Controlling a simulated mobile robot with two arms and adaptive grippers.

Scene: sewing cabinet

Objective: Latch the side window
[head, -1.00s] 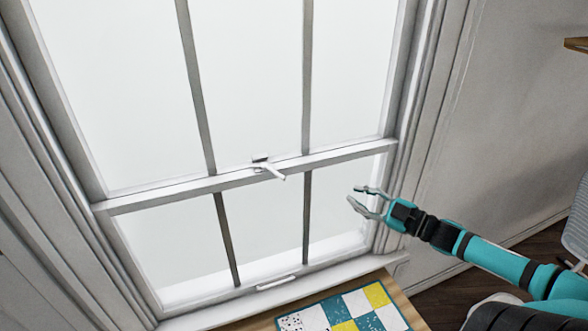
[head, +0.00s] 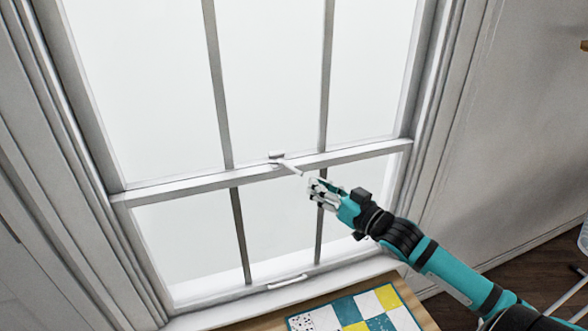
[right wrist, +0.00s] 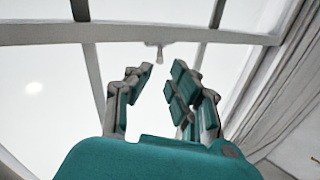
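The side window (head: 278,170) is a white sash window with dark muntins. Its latch (head: 277,156) sits on the middle rail, with a white lever (head: 291,168) sticking out and pointing down to the right. In the right wrist view the lever (right wrist: 158,54) hangs below the rail, just past the gap between my fingertips. My right gripper (head: 317,190) is open and empty, just below and right of the lever's tip; no contact is visible. In the right wrist view both fingers (right wrist: 161,71) stand apart. My left gripper is not in view.
A white pull handle (head: 287,282) is on the bottom rail, above the sill (head: 215,321). A wooden surface (head: 412,296) with a checkered patchwork quilt (head: 352,318) lies below the window. A plain wall (head: 480,150) is to the right.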

